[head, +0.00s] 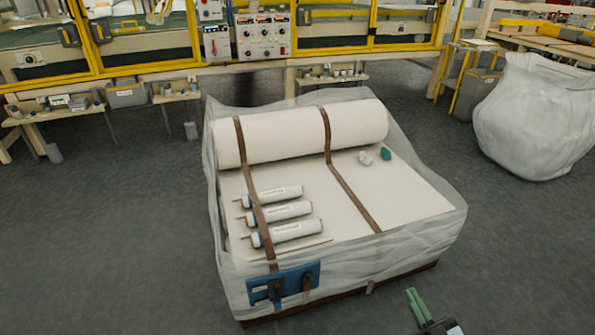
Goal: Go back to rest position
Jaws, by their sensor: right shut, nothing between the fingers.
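My right gripper (417,305) shows at the bottom edge, right of centre, with green fingers close together and nothing between them. It is apart from the wrapped pallet, in front of its near right side. The pallet load (400,208) is a flat white stack in clear film. A large wadding roll (285,135) lies across its back under two brown straps. Several small white rolls (280,212) lie on the left part of the stack. My left gripper is not in view.
A blue panel (285,285) is on the pallet's front. A yellow-framed machine with a control box (263,35) stands along the back. A big film-wrapped bundle (535,115) stands at right. A small white piece and a green piece (385,153) lie near the roll.

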